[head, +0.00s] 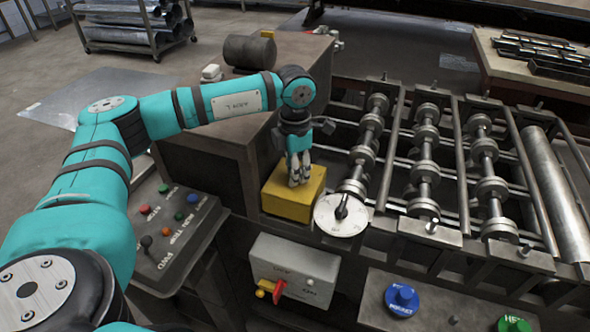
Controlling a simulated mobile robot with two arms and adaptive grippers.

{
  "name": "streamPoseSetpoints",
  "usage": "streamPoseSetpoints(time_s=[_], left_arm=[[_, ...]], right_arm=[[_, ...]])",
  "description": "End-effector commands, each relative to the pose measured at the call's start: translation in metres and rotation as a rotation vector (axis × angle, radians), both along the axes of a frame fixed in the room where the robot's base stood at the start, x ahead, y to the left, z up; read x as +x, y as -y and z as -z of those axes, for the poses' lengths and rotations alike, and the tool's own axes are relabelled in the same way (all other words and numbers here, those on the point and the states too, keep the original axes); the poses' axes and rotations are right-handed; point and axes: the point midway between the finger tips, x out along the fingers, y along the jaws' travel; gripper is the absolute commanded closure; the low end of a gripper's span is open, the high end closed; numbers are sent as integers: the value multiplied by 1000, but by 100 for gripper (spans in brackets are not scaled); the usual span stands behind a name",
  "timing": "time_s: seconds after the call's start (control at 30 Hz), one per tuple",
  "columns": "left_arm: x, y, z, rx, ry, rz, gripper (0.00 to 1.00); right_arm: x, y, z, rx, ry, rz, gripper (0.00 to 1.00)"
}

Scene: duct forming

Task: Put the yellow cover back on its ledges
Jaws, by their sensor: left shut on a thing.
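The yellow cover (290,207) is a box-shaped piece at the near left end of the roller machine, beside a round pale dial disc. My left gripper (297,181) points down onto its top and is shut on it. Its exact grip point is hidden by the fingers. I cannot tell whether the cover rests on its ledges or hangs just above them; the ledges are hidden. My right gripper is not in view.
The dial disc (341,215) with a dark handle sits close to the cover's right. Roller shafts (426,150) extend right. A control panel (172,235) stands at left, and a switch box (294,272) with a red lever is below the cover. A dark cylinder (249,51) lies behind.

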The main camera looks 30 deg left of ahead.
Motion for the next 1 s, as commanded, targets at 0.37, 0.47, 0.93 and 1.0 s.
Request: streamPoseSetpoints(time_s=[0.37, 0.47, 0.93, 1.0], left_arm=[[1, 0, 4, 0, 2, 0, 100], [1, 0, 4, 0, 2, 0, 100], [0, 0, 6, 1, -1, 0, 41], [0, 0, 6, 1, -1, 0, 32]], right_arm=[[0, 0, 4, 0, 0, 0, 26], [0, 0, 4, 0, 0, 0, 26], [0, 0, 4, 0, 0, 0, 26], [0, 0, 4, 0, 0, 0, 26]])
